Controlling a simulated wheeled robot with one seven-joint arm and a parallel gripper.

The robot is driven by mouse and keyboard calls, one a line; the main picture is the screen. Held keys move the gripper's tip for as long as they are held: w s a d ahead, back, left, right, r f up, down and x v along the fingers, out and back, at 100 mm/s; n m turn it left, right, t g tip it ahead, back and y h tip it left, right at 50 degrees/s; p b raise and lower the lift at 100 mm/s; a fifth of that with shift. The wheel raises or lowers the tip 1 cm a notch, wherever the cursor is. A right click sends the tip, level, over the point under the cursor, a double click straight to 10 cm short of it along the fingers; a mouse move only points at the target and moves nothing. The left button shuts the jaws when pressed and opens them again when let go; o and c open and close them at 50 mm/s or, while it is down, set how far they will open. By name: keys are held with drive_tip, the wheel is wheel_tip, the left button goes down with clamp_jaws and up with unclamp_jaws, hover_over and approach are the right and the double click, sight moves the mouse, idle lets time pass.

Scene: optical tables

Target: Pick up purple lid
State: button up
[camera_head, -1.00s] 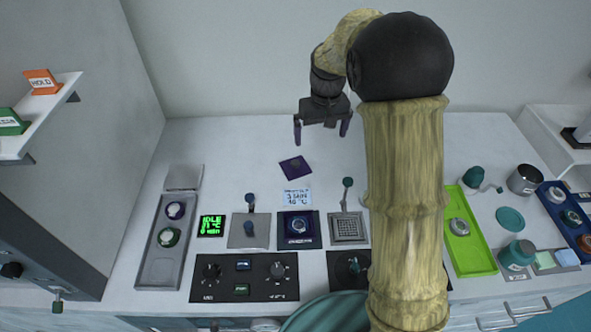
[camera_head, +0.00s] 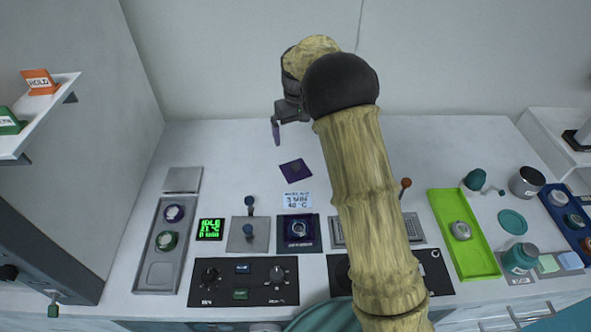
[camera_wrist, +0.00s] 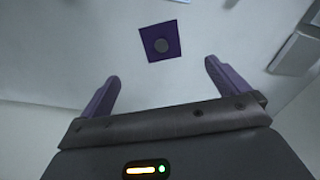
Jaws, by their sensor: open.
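A purple square lid (camera_head: 296,170) with a round knob in its middle lies flat on the white table, just above the blue and white label. It also shows in the wrist view (camera_wrist: 161,41), beyond the fingertips and between their lines. My gripper (camera_head: 277,133) is above the back of the table, up and left of the lid in the head view. In the wrist view its two purple fingers (camera_wrist: 162,69) stand wide apart with nothing between them. One finger is mostly hidden in the head view.
A dark purple square unit (camera_head: 299,247) with a round centre sits in front of the label (camera_head: 297,200). A grey plate with a blue-topped lever (camera_head: 249,234) stands left of it. A green tray (camera_head: 483,262) lies at right. The table around the lid is clear.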

drive_tip(key=p, duration=0.1)
hover_over(298, 174)
drive_tip(key=f, duration=0.9)
drive_tip(key=shift+w+a+f, duration=0.15)
drive_tip(key=shift+w+f, duration=0.1)
drive_tip(key=shift+w, duration=0.1)
drive_tip(key=shift+s+f+p, duration=0.15)
drive_tip(key=shift+f+p, duration=0.35)
drive_tip(key=shift+f, duration=0.8)
drive_tip(key=shift+s+f+p, duration=0.1)
drive_tip(key=shift+f+p, duration=0.35)
drive_tip(key=shift+f, duration=0.85)
drive_tip(key=c, duration=1)
